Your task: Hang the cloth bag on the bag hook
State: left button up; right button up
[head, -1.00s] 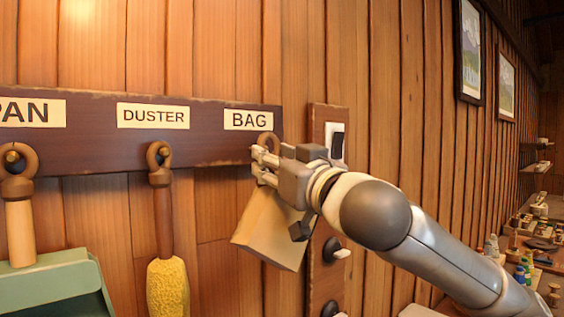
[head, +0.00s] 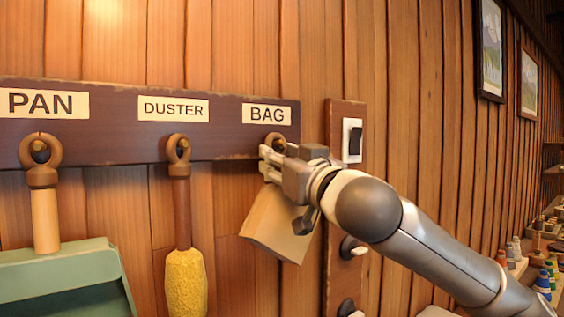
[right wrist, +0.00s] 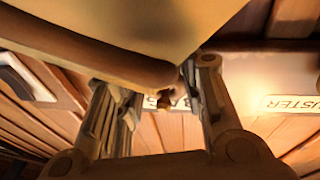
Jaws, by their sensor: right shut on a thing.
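The cloth bag (head: 277,222) is a tan, boxy bag that hangs tilted below the BAG label (head: 270,114) in the head view. Its brown ring (head: 268,140) shows just above my right gripper (head: 267,163), in front of the bag hook (head: 281,143). The dark hook end shows at the ring; I cannot tell for sure whether it passes through. My right gripper is shut on the bag near its top. In the right wrist view, the bag (right wrist: 180,22) fills the top and the fingers (right wrist: 160,92) stand below it. My left gripper is not in view.
The dark rack board (head: 225,142) also holds a green dustpan (head: 65,280) and a yellow duster (head: 186,283) on hooks to the left. A panel with a black switch (head: 353,140) and knobs stands close on the right. Shelves with small items are far right.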

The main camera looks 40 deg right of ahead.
dwell(0.4)
jog(key=o, duration=1.2)
jog(key=v, duration=0.7)
jog(key=shift+s, duration=0.25)
jog(key=shift+a+f, duration=0.1)
jog(key=shift+a, duration=0.05)
